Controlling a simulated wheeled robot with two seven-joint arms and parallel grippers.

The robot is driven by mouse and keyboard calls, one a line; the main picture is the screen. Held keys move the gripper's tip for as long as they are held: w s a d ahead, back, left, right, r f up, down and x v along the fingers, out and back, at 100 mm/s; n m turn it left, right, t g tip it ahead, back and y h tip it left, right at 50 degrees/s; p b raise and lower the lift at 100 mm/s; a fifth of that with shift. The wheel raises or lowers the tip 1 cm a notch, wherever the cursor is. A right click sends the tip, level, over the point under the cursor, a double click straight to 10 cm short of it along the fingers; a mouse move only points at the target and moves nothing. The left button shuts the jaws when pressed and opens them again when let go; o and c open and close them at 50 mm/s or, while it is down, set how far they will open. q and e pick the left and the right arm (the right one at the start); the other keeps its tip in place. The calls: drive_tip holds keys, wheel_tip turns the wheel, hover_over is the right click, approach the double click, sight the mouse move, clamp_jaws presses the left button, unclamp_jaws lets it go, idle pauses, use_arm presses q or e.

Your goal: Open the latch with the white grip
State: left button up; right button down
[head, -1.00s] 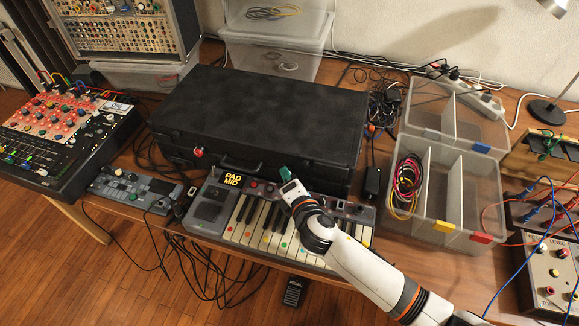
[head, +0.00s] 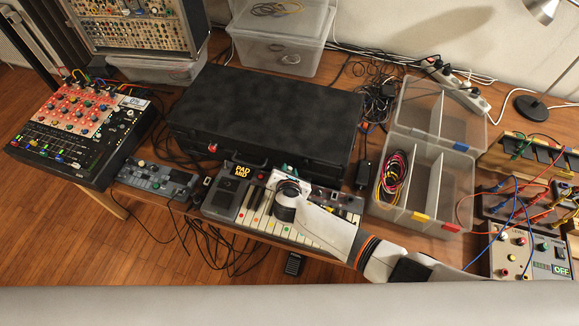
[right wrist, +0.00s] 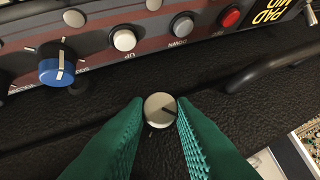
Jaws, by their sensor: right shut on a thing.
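A large black case (head: 268,110) lies closed on the table behind a small keyboard. A latch with a round white grip (right wrist: 158,104) and a dark line on it sits on the case's front in the right wrist view. My right gripper (right wrist: 160,108) has its green fingers closed on both sides of this grip. In the head view my right gripper (head: 285,170) is at the case's front, and it hides the white grip. A second latch with a red grip (head: 212,148) is further left on the case. My left gripper is not in view.
The keyboard (head: 246,203) with knobs and buttons stands close in front of the case. The case's black handle (right wrist: 262,75) is beside the white grip. A clear divided box (head: 418,190) with cables is to the right. A mixer (head: 80,130) is at the left.

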idle(0.3)
drive_tip(key=c, duration=1.2)
unclamp_jaws()
drive_tip(key=shift+c, duration=0.2)
drive_tip(key=v, duration=1.2)
drive_tip(key=shift+s+a+f, duration=0.1)
